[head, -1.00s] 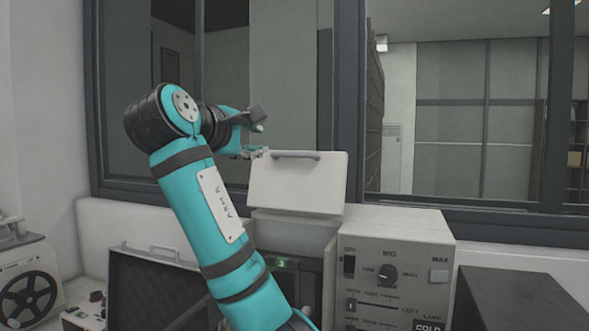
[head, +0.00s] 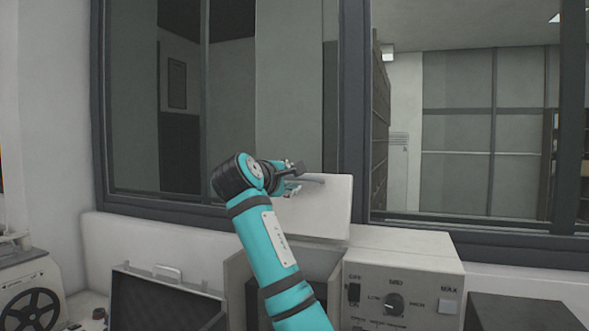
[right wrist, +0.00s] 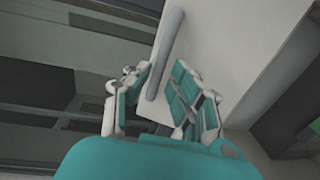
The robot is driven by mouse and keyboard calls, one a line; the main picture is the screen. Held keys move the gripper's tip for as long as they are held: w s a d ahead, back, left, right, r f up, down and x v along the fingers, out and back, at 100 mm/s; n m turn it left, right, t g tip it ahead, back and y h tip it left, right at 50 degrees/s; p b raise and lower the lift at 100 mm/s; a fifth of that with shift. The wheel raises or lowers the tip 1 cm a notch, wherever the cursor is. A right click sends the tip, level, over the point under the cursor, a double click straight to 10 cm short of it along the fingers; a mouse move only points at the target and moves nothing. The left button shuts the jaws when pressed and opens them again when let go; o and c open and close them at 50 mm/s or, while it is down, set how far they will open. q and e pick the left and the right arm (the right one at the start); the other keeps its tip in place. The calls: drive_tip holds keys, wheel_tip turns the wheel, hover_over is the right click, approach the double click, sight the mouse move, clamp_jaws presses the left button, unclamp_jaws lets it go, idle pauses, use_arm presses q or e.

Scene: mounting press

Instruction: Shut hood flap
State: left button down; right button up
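The hood flap (head: 328,213) is a white panel with a grey bar handle (head: 313,180) along its upper edge. It stands raised and tilted, left of and behind the control box. My right gripper (head: 294,178) is at the handle's left end, and the arm hides the flap's left part. In the right wrist view the flap (right wrist: 225,45) fills the upper right. The handle (right wrist: 165,55) runs down between my spread fingers (right wrist: 160,98). The fingers are open, and I cannot tell whether they touch it. My left gripper is out of view.
The white control box (head: 425,250) with knobs stands right of the flap. A dark block (head: 520,312) is at the lower right. An open dark case (head: 160,300) and a machine with a black wheel (head: 30,300) are at the left. A window is close behind.

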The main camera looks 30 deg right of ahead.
sight(293, 178)
drive_tip(key=shift+p+x, duration=0.6)
drive_tip(key=shift+x, duration=1.2)
clamp_jaws()
